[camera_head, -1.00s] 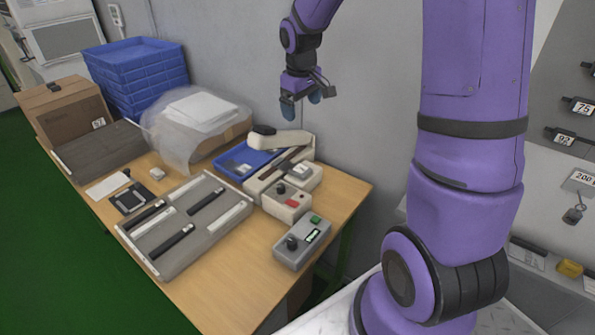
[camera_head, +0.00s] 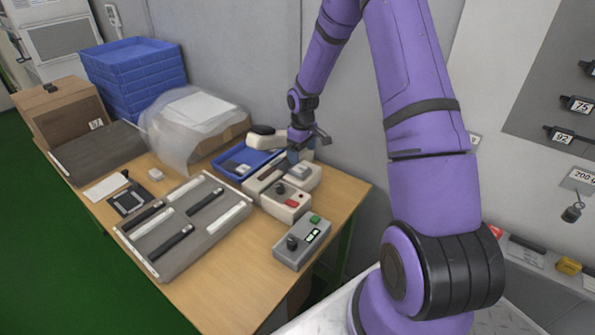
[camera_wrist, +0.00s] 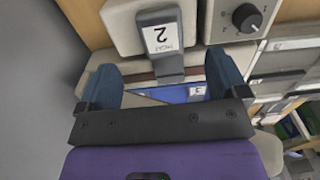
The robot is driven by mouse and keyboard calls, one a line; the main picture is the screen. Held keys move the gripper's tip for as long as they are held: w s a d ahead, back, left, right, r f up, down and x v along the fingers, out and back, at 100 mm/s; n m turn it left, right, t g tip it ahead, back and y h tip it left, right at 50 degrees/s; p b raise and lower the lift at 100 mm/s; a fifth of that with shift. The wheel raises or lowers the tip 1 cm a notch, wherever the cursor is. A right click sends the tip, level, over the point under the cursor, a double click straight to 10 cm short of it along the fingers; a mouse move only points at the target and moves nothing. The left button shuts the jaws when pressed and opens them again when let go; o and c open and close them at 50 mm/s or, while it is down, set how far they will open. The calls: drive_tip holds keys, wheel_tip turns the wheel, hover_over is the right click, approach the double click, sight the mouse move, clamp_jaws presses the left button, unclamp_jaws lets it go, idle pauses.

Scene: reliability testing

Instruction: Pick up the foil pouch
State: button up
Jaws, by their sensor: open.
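My gripper (camera_head: 294,155) is open and has its fingers pointing down over the machine (camera_head: 262,183) at the back right of the table. In the wrist view the two blue-grey fingers (camera_wrist: 165,82) stand wide apart. A grey part with a white label marked 2 (camera_wrist: 162,40) shows beyond and between them, and nothing is held. I cannot make out the foil pouch for certain. Flat greyish pieces (camera_head: 237,164) lie in the blue tray (camera_head: 262,158), left of my gripper. A dark flat square item (camera_head: 131,200) lies at the table's left.
Control boxes (camera_head: 302,243) stand at the table's right front. A grey rack with black and white bars (camera_head: 190,222) fills the middle. A clear plastic bag (camera_head: 172,133), a cardboard box (camera_head: 62,110) and stacked blue crates (camera_head: 135,75) stand behind. The wall is close behind my gripper.

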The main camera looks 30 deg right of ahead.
sight(301, 168)
drive_tip(key=f, duration=0.7)
drive_tip(key=shift+w+a+f, duration=0.1)
drive_tip(key=shift+w+f, duration=0.15)
drive_tip(key=shift+f, duration=0.15)
drive_tip(key=c, duration=1.1)
drive_tip(key=shift+r, duration=0.1)
